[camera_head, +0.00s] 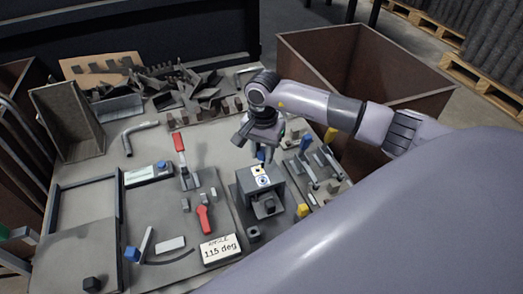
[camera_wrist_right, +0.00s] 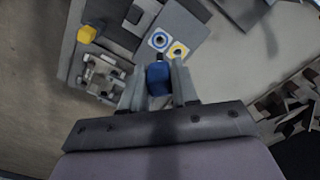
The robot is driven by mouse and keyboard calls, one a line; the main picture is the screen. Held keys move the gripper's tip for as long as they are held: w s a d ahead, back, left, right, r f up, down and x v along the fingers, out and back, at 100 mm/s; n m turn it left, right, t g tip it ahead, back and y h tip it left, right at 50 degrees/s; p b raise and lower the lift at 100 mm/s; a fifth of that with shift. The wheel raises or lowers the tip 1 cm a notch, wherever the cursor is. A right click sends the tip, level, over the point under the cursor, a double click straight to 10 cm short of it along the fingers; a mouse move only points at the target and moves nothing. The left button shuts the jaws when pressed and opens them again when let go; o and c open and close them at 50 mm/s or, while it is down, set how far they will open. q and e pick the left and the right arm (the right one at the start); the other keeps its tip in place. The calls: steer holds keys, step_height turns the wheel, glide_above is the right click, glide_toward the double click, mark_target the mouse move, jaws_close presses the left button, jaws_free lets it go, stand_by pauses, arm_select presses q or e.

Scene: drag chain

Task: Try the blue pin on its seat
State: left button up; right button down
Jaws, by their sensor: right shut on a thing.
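My right gripper (camera_head: 261,156) hangs above the grey block (camera_head: 245,186) with its fingers pointing down. In the right wrist view the gripper (camera_wrist_right: 157,82) is shut on the blue pin (camera_wrist_right: 157,76), which sits between its fingers. The block's top carries a blue-ringed seat (camera_head: 263,181) and a yellow-ringed seat (camera_head: 256,170). Both the blue-ringed seat (camera_wrist_right: 158,40) and the yellow-ringed seat (camera_wrist_right: 179,50) show uncovered in the wrist view. The pin appears apart from the seat, above the block. My left gripper is not in view.
Red-handled clamps (camera_head: 205,219) and a sign reading 115 deg (camera_head: 220,249) lie left of the block. A rack of small parts (camera_head: 316,170) stands close on the right. Metal scraps (camera_head: 190,90) lie at the back. A large brown bin (camera_head: 310,50) stands behind my right arm.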

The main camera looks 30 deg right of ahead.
mark_target(263, 165)
stand_by(0.6)
step_height(263, 165, down, 3)
steer(key=shift+r+b, duration=0.15)
steer(key=shift+b, duration=1.1)
steer(key=shift+f+b, duration=0.65)
steer(key=shift+f, duration=0.15)
steer(key=shift+f+b, duration=0.3)
steer(key=shift+f, duration=0.1)
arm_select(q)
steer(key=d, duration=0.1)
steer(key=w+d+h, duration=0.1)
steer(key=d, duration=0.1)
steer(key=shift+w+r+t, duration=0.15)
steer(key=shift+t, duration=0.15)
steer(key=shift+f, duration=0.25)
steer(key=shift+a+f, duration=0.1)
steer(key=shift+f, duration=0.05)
arm_select(e)
steer(key=shift+f, duration=0.1)
